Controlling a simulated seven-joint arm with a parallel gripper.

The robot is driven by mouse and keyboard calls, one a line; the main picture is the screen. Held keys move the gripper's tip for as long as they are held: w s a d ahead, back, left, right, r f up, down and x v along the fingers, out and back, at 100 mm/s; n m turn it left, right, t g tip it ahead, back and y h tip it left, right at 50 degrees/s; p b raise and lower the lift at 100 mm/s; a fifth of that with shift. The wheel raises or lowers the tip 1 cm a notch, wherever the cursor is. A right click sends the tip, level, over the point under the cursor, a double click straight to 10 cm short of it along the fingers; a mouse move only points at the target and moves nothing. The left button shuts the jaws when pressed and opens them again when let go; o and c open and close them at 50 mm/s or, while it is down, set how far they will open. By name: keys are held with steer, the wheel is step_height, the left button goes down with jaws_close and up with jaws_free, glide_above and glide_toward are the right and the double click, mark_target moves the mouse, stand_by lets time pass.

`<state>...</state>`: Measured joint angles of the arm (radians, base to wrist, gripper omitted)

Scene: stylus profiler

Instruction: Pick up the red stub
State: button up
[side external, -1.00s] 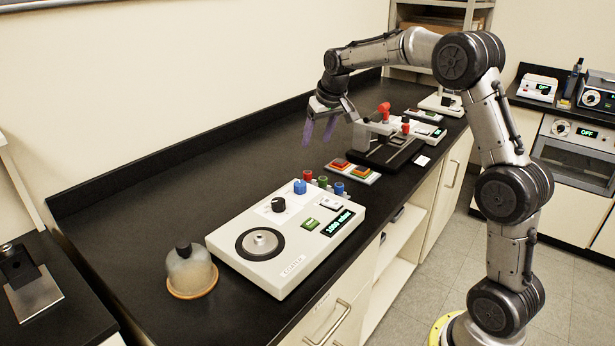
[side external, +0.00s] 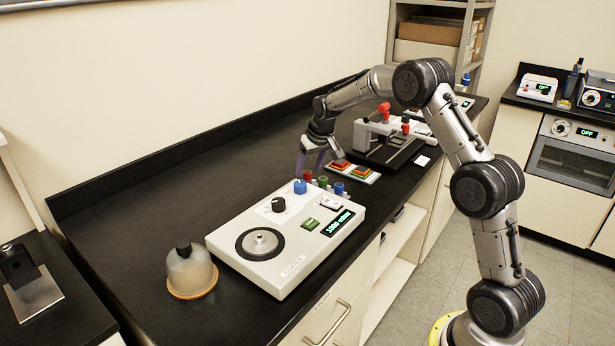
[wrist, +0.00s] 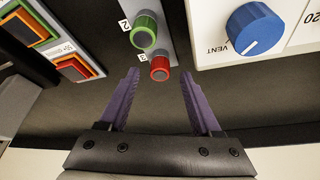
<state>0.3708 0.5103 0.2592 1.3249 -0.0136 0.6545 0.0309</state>
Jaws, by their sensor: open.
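The red stub (side external: 307,176) stands at the far-left end of a short row behind the white coater unit, beside the green stub (side external: 322,181) and the blue stub (side external: 339,187). In the wrist view the red stub (wrist: 160,68) lies between my two purple fingertips, just ahead of them, with the green stub (wrist: 145,29) just above it. My gripper (side external: 311,166) is open and empty, pointing down above the red stub's end of the row. No contact with the stub is visible. The blue stub is outside the wrist view.
The coater (side external: 290,240) with its blue vent knob (wrist: 254,28) stands close to the row. A button panel (side external: 352,172) and the profiler (side external: 385,147) lie on the other side. A glass dome (side external: 190,272) stands front left. The bench behind is clear.

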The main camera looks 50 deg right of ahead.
steer(key=shift+x, duration=0.8)
steer(key=shift+c, duration=0.3)
steer(key=shift+r, duration=0.1)
jaws_close()
step_height(320, 180, up, 28)
